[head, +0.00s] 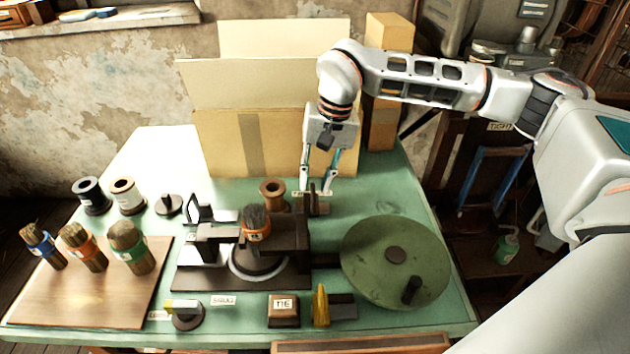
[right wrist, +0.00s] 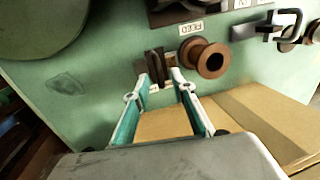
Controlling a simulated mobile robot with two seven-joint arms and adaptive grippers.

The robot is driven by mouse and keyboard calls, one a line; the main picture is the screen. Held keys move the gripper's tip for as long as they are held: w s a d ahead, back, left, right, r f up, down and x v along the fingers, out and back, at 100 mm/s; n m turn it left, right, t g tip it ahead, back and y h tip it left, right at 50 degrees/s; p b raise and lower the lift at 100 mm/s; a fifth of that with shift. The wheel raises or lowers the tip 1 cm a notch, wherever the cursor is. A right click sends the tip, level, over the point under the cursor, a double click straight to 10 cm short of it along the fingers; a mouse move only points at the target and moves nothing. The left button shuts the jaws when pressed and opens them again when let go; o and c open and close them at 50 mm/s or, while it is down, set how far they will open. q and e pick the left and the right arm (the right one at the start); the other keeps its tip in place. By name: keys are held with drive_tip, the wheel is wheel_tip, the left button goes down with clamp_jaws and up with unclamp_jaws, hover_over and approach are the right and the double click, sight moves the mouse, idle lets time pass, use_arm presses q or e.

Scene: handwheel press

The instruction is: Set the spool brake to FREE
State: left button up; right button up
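A dark upright lever piece (head: 313,201) on a small base stands beside the copper-brown spool (head: 272,192) on the green bench; I take it for the spool brake. It also shows in the right wrist view (right wrist: 154,62), with the spool (right wrist: 208,58) to its right. My right gripper (head: 317,188) is open and points down at the lever. In the wrist view (right wrist: 163,78) the lever lies just past the fingertips, nearer the left one; I cannot tell if they touch. A small label by the lever is partly hidden and unreadable. My left gripper is not in view.
A green handwheel disc (head: 370,238) lies to the right, and the dark press (head: 285,232) holds a brush in the middle. An open cardboard box (head: 225,140) stands behind. Several brushes stand on a wooden board (head: 60,298) at left. A yellow-marked knob (head: 186,315) is in front.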

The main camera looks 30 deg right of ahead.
drive_tip(key=shift+f, duration=0.35)
